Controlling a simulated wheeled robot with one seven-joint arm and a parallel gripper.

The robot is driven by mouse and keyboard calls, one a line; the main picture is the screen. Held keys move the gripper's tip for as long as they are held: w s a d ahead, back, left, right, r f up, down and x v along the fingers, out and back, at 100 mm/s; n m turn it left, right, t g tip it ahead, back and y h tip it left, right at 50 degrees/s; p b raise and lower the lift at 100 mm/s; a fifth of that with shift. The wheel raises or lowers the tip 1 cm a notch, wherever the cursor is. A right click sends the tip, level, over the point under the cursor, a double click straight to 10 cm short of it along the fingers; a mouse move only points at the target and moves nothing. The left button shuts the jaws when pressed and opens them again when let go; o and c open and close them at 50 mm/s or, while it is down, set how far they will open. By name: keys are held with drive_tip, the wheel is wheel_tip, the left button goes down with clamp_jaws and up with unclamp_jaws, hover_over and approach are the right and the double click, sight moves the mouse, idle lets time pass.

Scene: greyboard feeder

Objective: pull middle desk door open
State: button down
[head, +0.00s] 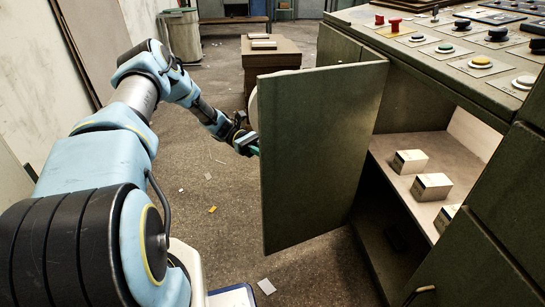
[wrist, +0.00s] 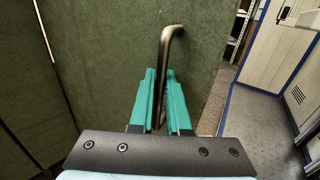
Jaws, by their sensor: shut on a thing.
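The middle desk door (head: 318,150) is a dark green panel standing wide open in the head view, swung out from the desk. In the wrist view the door (wrist: 110,45) fills the upper middle, with a bent brass-coloured handle (wrist: 168,48) on it. My gripper (wrist: 159,75) has teal fingers on both sides of the handle's bar and is shut on it. In the head view my gripper (head: 252,149) is at the door's left edge; the handle is hidden there behind the door.
The open compartment shows a shelf (head: 430,165) with white boxes (head: 410,162). Another closed door with a handle (head: 420,290) is at the lower right. A brown table (head: 270,58) stands behind the door. Floor left of the door is mostly clear, with scraps.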

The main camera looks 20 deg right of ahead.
drive_tip(key=c, duration=0.9)
unclamp_jaws()
drive_tip(key=shift+w, duration=0.1)
drive_tip(key=v, duration=1)
drive_tip(key=shift+w+a, duration=0.2)
drive_tip(key=shift+w, duration=0.05)
